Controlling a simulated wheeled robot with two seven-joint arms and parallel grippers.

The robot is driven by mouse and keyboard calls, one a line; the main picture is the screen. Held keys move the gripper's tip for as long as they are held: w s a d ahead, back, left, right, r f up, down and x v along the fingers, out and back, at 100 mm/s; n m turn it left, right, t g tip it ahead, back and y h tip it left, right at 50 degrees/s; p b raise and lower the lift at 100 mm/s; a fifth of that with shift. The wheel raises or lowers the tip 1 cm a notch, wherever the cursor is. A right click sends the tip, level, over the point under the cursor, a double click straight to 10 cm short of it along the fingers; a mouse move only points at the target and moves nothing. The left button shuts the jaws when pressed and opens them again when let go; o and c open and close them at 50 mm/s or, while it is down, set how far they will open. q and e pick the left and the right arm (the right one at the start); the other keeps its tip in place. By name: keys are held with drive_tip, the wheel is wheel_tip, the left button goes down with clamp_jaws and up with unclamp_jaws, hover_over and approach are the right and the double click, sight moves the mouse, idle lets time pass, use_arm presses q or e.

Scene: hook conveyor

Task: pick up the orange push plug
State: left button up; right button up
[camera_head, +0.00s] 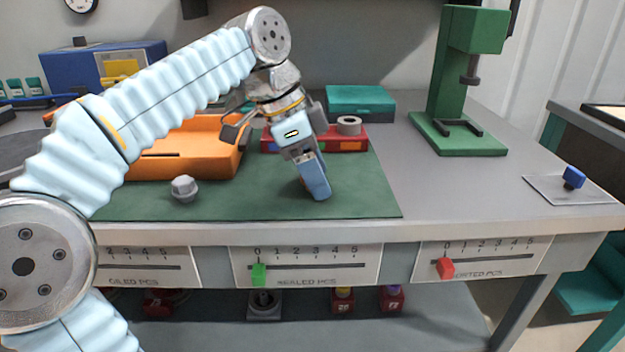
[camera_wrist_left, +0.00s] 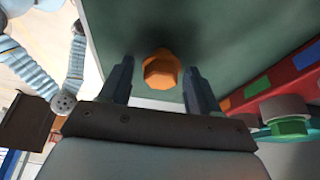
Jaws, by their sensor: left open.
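The orange push plug (camera_wrist_left: 160,70) shows in the left wrist view, with a faceted head, above the green mat. It lies between the two dark fingers of my left gripper (camera_wrist_left: 158,78), with a gap visible on both sides. In the head view my left gripper (camera_head: 315,188) points down close over the green mat (camera_head: 360,195) and hides nearly all of the plug. The left gripper is open and holds nothing. I cannot tell exactly how far down the fingers reach beside the plug. My right gripper does not show in either view.
A grey hexagonal plug (camera_head: 184,189) stands on the mat at left. An orange tray (camera_head: 185,165) and a red block rack (camera_head: 350,140) stand behind, with a teal box (camera_head: 360,102) farther back. A green press (camera_head: 455,100) stands right. The mat's right part is clear.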

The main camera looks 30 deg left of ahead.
use_arm(q)
drive_tip(key=c, duration=1)
drive_tip(key=shift+r, duration=0.1)
